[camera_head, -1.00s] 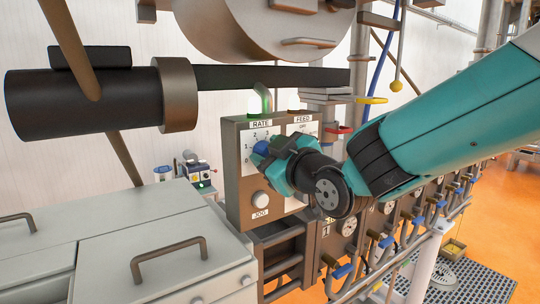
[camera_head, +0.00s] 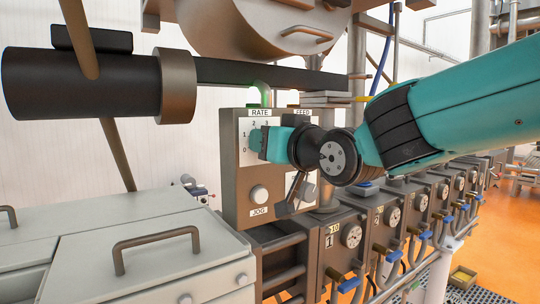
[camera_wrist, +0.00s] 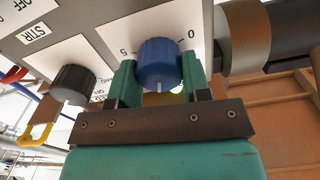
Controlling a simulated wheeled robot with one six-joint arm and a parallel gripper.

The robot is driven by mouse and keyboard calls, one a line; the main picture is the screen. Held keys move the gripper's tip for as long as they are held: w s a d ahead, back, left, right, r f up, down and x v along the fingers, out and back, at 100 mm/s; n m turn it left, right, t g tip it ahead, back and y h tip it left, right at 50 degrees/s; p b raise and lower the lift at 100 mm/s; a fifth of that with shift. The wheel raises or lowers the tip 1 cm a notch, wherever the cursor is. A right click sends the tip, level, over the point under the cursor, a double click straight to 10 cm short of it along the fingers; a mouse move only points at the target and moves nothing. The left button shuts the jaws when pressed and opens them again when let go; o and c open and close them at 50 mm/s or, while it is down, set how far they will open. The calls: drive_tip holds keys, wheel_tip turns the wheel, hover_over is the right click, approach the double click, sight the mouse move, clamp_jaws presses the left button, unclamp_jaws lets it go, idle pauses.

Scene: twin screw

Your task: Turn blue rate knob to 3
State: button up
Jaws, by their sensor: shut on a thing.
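The blue rate knob (camera_wrist: 158,62) sits between the two green fingers of my gripper (camera_wrist: 158,80) in the wrist view, and the gripper is shut on it. A white mark shows on the knob's lower edge in that view; which number it points to cannot be told. The white rate dial (camera_wrist: 118,42) shows 5 and 0 beside the fingers. The fingers hide the blue knob there.
A black knob (camera_wrist: 73,84) is beside the rate dial in the wrist view. A pale JOG button (camera_head: 258,194) is below the dial on the brown panel (camera_head: 229,190). A green lamp (camera_head: 266,94) stands on top. Pipes and gauges run to the right.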

drive_tip(key=shift+r+m+b, duration=0.15)
drive_tip(key=shift+m+b, duration=0.15)
drive_tip(key=shift+m, duration=0.2)
drive_tip(key=o, duration=0.9)
drive_tip(key=shift+s+d, duration=0.1)
